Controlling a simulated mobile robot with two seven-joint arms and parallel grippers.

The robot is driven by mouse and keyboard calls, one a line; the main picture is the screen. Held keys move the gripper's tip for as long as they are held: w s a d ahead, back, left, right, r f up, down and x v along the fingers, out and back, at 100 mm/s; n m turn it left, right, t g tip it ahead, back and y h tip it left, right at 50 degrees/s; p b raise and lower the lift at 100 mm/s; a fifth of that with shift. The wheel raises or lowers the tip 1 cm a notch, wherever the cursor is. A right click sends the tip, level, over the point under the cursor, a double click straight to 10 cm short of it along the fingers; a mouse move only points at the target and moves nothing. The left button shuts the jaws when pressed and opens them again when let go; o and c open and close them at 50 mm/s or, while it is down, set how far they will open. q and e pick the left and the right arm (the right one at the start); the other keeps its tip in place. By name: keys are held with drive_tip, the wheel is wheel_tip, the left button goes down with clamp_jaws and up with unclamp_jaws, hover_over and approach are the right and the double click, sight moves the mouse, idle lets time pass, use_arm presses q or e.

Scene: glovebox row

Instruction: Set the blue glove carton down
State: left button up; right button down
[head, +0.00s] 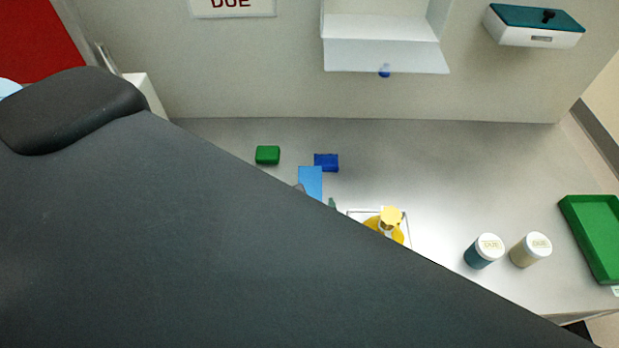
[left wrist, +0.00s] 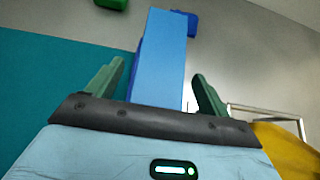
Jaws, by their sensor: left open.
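The blue glove carton (head: 311,180) is a light blue box on the grey worktop, partly hidden by my large dark arm in the head view. In the left wrist view the carton (left wrist: 160,55) rises between the green fingers of my left gripper (left wrist: 158,82). The fingers are open, with a visible gap on each side of the carton. The head view shows only the fingertips of this gripper (head: 316,196) beside the carton. The carton's lower end is hidden. My right gripper is not in view.
A dark blue block (head: 327,162) and a green block (head: 267,155) lie behind the carton. Two lidded jars (head: 484,252) (head: 531,250) and a green tray (head: 592,238) stand further right.

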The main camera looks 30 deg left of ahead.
use_arm(q)
drive_tip(key=shift+w+a+f, duration=0.15)
drive_tip(key=shift+w+f, duration=0.05)
drive_tip(key=shift+w, duration=0.1)
drive_tip(key=shift+s, duration=0.1)
drive_tip(key=shift+s+r, duration=0.1)
drive_tip(key=c, duration=1.5)
wheel_tip(320, 180, up, 10)
drive_tip(key=w+r+m+h, duration=0.2)
drive_tip(key=w+r, duration=0.1)
drive_tip(key=w+r+m+t+h, duration=0.1)
drive_tip(key=w+r+m+h, duration=0.1)
drive_tip(key=w+r, duration=0.1)
drive_tip(key=w+r+m+h, duration=0.1)
drive_tip(key=w+r+m, duration=0.1)
drive_tip(key=w+r, duration=0.1)
drive_tip(key=shift+w+d+r+t+h, duration=0.1)
drive_tip(key=shift+w+d+t+h, duration=0.1)
drive_tip(key=shift+w, duration=0.2)
drive_tip(key=shift+w+d+r+t+h, duration=0.1)
drive_tip(key=shift+w+h, duration=0.1)
drive_tip(key=shift+w, duration=0.2)
